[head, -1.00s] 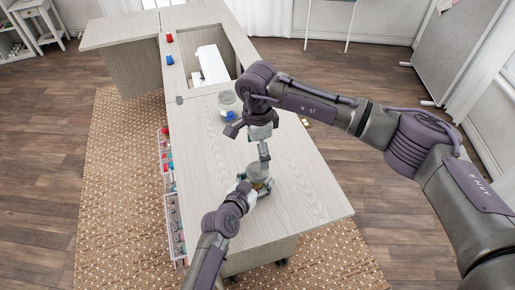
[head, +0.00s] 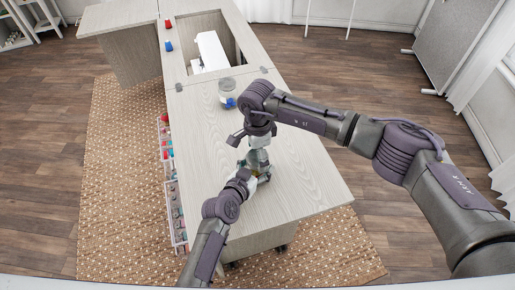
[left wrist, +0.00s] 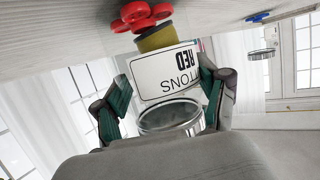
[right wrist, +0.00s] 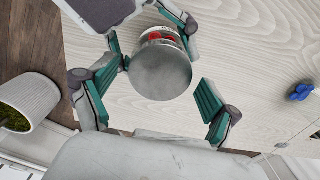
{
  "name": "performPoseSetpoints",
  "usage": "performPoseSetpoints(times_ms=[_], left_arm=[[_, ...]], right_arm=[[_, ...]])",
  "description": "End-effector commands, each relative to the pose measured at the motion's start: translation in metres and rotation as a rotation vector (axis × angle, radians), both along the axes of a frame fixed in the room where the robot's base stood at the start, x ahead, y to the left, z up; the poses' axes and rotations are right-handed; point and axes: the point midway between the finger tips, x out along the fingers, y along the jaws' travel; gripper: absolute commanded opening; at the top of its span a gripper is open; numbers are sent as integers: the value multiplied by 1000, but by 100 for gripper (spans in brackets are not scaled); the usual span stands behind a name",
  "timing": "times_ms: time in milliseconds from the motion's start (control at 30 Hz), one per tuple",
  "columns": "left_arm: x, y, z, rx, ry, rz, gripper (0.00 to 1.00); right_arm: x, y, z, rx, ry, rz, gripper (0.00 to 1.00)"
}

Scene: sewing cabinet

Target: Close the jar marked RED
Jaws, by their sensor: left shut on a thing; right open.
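The clear jar with a white label reading RED (left wrist: 165,72) stands on the cabinet top, red buttons (left wrist: 145,15) at its base. It appears upside down in the left wrist view. My left gripper (head: 250,180) is shut around the jar's side. A round grey lid (right wrist: 162,70) covers the jar's top in the right wrist view; its rim shows at the mouth in the left wrist view (left wrist: 170,118). Whether it is seated or tight I cannot tell. My right gripper (right wrist: 150,97) is open above, its fingers either side of the lid with gaps.
A second jar (head: 227,87) with blue buttons stands farther back on the cabinet top (head: 310,180). A white sewing machine (head: 211,50) sits in the recess. Red and blue spools (head: 169,46) stand at the far left edge. Open door trays (head: 176,205) hang along the left side.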

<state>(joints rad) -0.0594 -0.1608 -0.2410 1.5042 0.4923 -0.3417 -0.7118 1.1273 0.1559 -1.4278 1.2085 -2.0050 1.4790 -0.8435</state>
Motion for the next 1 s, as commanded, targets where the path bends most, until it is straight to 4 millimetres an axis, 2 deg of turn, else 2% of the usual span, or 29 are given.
performPoseSetpoints(times_ms=[200, 233, 600, 767, 1000], left_arm=[[0, 0, -1, 0, 1, 0, 0], [0, 0, -1, 0, 1, 0, 0], [0, 0, 0, 0, 1, 0, 0], [0, 0, 0, 0, 1, 0, 0], [0, 0, 0, 0, 1, 0, 0]], right_arm=[[0, 0, 0, 0, 0, 0, 88], [0, 0, 0, 0, 0, 0, 85], [0, 0, 0, 0, 0, 0, 26], [0, 0, 0, 0, 1, -84, 25], [-1, 0, -1, 0, 2, -568, 25]])
